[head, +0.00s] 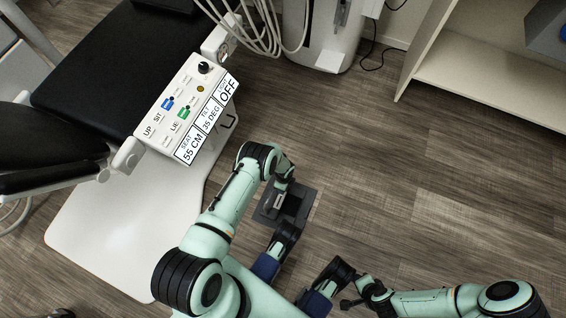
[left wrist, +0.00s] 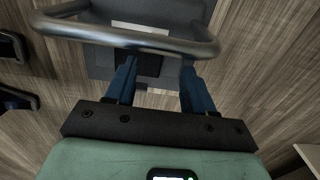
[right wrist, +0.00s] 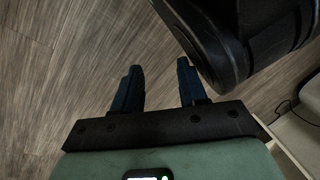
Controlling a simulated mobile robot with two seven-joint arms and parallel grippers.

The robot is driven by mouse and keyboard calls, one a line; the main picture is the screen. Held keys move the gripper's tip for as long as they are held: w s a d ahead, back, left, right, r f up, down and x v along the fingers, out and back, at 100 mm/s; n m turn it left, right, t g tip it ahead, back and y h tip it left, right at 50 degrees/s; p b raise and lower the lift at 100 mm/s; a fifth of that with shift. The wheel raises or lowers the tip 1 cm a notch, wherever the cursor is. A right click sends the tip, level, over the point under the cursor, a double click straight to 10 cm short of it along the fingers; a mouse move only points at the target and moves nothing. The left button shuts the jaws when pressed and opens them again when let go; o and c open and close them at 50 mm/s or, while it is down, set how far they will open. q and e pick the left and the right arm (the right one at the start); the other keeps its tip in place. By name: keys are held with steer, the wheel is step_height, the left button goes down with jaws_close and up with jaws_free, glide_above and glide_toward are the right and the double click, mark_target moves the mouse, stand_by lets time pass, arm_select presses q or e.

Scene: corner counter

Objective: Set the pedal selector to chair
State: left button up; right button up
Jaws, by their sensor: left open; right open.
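A dark foot pedal unit (head: 301,205) lies on the floor, and its dark grey base also shows in the left wrist view (left wrist: 100,62). A curved metal bar (left wrist: 125,38) spans above it there. I cannot make out a selector or its setting on the pedal. My right gripper (head: 352,301) is open and empty.
The black padded chair (head: 120,60) stands on a white base plate (head: 115,230) at the left. A white unit with hoses (head: 325,40) stands at the back, and an open shelf (head: 490,75) at the right. The wooden floor between is clear.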

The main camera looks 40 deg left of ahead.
arm_select(q)
step_height(320, 180, up, 5)
steer(key=shift+f+p, duration=0.1)
steer(key=shift+p, duration=0.6)
arm_select(e)
steer(key=shift+t, duration=0.7)
steer(key=w+r, duration=0.3)
steer(key=shift+w+a+r, duration=0.2)
steer(key=shift+w+a, duration=0.1)
steer(key=shift+w, duration=0.1)
